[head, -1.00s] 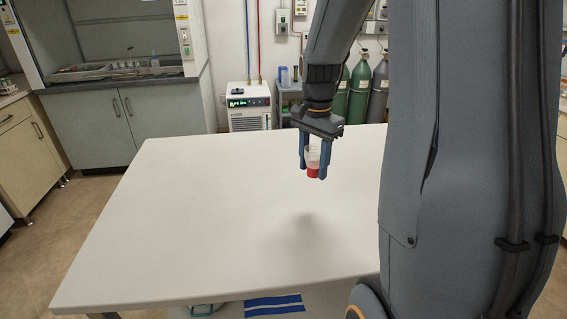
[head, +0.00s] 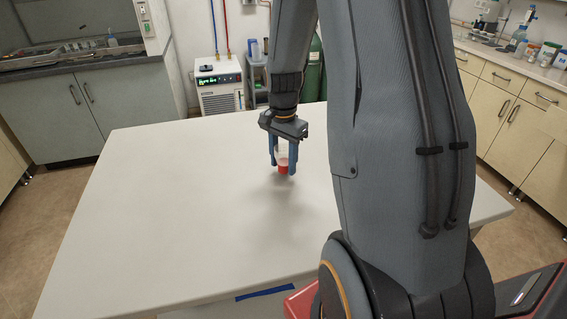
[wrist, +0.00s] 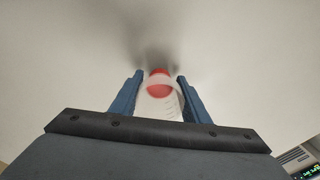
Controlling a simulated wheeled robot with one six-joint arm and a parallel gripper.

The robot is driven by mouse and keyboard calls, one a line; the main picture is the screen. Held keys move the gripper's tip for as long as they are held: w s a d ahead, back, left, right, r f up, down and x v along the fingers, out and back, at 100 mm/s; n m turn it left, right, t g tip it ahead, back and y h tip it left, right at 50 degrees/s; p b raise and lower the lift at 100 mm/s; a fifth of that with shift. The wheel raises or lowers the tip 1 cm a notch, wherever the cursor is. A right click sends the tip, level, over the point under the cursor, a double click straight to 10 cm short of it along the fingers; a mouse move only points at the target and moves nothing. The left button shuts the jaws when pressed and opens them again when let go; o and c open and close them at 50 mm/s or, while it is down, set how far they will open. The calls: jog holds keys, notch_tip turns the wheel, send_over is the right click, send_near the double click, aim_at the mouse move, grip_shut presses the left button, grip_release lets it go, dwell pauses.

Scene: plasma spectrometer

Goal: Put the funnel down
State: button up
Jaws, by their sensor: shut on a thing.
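My gripper (head: 283,170) points down over the white table (head: 160,210), its two blue fingers on either side of a small translucent vessel (head: 282,157) with a red lower end. The gripper is shut on this vessel and holds it upright. In the wrist view the vessel (wrist: 160,92) sits between the fingers, with faint markings on its clear wall. No clear funnel shape shows. Shadows lie close by on the table, so the vessel is low over the top; I cannot tell whether it touches.
The tabletop around the gripper is bare. Behind the table stand a white chiller (head: 220,88) and a green gas cylinder (head: 314,75). A fume hood cabinet (head: 80,105) is at the back left, and a cluttered bench (head: 505,62) at the right.

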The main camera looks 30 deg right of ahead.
jog(key=shift+f, duration=0.7)
jog(key=shift+f, duration=0.1)
jog(key=o, duration=1.2)
jog(key=shift+c, duration=0.2)
